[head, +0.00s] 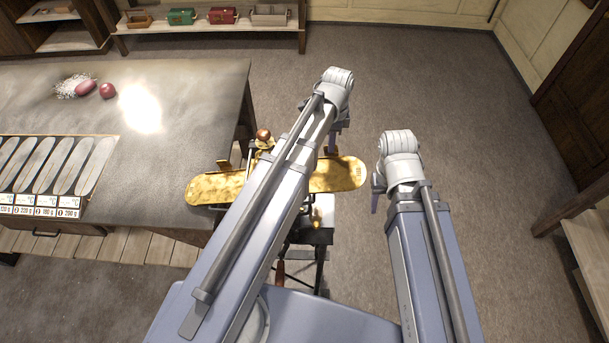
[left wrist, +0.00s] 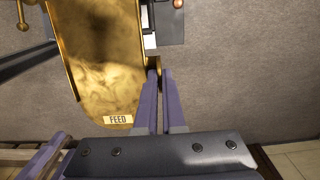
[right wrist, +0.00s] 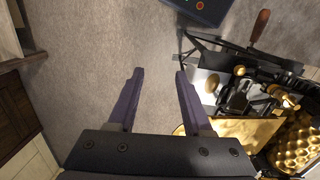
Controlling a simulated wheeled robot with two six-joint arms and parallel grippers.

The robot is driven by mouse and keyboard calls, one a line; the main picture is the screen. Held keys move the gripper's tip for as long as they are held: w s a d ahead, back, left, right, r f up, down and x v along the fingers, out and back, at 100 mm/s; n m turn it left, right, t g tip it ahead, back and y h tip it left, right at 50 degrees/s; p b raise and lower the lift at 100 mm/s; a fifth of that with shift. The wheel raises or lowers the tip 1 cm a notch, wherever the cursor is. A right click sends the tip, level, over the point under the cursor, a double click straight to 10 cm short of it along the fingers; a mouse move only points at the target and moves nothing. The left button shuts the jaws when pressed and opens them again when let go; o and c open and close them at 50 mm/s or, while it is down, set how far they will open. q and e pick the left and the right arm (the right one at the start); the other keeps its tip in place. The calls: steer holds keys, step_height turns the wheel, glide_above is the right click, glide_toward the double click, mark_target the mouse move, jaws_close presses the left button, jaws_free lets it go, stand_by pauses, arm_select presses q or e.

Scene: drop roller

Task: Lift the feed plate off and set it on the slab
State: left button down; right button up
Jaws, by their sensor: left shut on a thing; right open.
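The brass feed plate (head: 340,175) sticks out to the right of the drop roller machine (head: 320,225). The left wrist view shows its rounded end and FEED label (left wrist: 118,119). My left gripper (left wrist: 160,74) is shut on a small tab at the plate's edge; in the head view this gripper (head: 333,145) is at the plate's far edge. I cannot tell whether the plate is lifted clear. My right gripper (right wrist: 159,72) is open and empty, beside the machine and apart from the plate. A wide grey slab top (head: 180,80) lies at the left. My left arm hides the machine's middle.
Another brass plate (head: 215,187) reaches over the slab's near right corner. The slab's middle looks clear. Open floor lies right.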

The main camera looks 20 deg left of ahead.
arm_select(q)
steer(key=shift+r+p, duration=3.3)
steer(key=shift+r, duration=0.25)
steer(key=shift+f, duration=0.1)
